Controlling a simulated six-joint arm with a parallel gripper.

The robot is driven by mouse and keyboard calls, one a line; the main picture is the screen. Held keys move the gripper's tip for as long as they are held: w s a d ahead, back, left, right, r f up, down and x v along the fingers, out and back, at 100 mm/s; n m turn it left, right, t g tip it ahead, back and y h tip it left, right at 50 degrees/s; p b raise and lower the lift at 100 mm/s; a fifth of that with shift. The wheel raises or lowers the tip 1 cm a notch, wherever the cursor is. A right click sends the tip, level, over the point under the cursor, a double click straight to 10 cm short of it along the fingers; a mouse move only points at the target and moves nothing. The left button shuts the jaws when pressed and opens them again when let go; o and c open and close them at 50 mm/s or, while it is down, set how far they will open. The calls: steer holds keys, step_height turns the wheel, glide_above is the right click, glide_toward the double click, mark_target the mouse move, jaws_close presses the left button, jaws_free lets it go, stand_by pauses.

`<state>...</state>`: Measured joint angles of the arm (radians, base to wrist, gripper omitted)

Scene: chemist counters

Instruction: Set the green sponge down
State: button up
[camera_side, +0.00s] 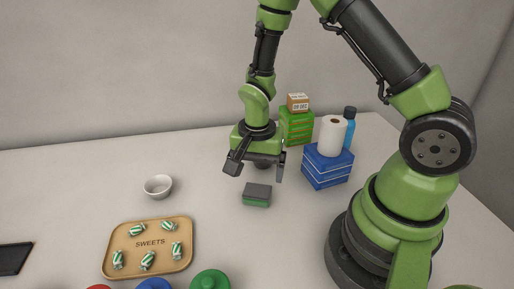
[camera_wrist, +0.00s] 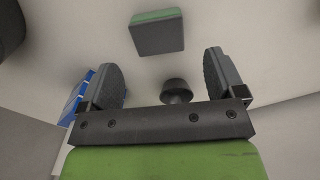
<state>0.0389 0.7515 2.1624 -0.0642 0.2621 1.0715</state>
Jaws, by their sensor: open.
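The green sponge (camera_side: 257,195) has a dark grey top and a green lower part. It lies on the counter in the side view, with no jaw touching it. In the wrist view the sponge (camera_wrist: 157,32) shows beyond the fingertips, apart from them. My gripper (camera_side: 254,172) is open and empty, above and slightly behind the sponge. Its two fingers also show spread apart in the wrist view (camera_wrist: 166,70).
A sweets tray (camera_side: 187,225) with several striped sweets and a white bowl (camera_side: 158,187) stand to the left. Blue boxes (camera_side: 327,167) with a paper roll (camera_side: 333,135), a green box (camera_side: 297,127) and a blue bottle (camera_side: 349,127) stand right of my gripper. A dark round knob-like thing (camera_wrist: 176,90) shows between the fingers.

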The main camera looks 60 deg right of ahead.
step_height(320, 180, up, 6)
step_height(320, 180, up, 12)
steer(key=n+t, duration=0.3)
steer(key=n, duration=0.1)
glide_above(257, 189)
steer(key=s+a, duration=0.2)
steer(key=s, duration=0.2)
steer(key=s+a+r+n+t+y, duration=0.2)
steer(key=s+r+n+t, duration=0.2)
steer(key=s, duration=0.4)
step_height(257, 189, up, 3)
steer(key=shift+f+n, duration=0.15)
steer(key=shift+n, duration=0.55)
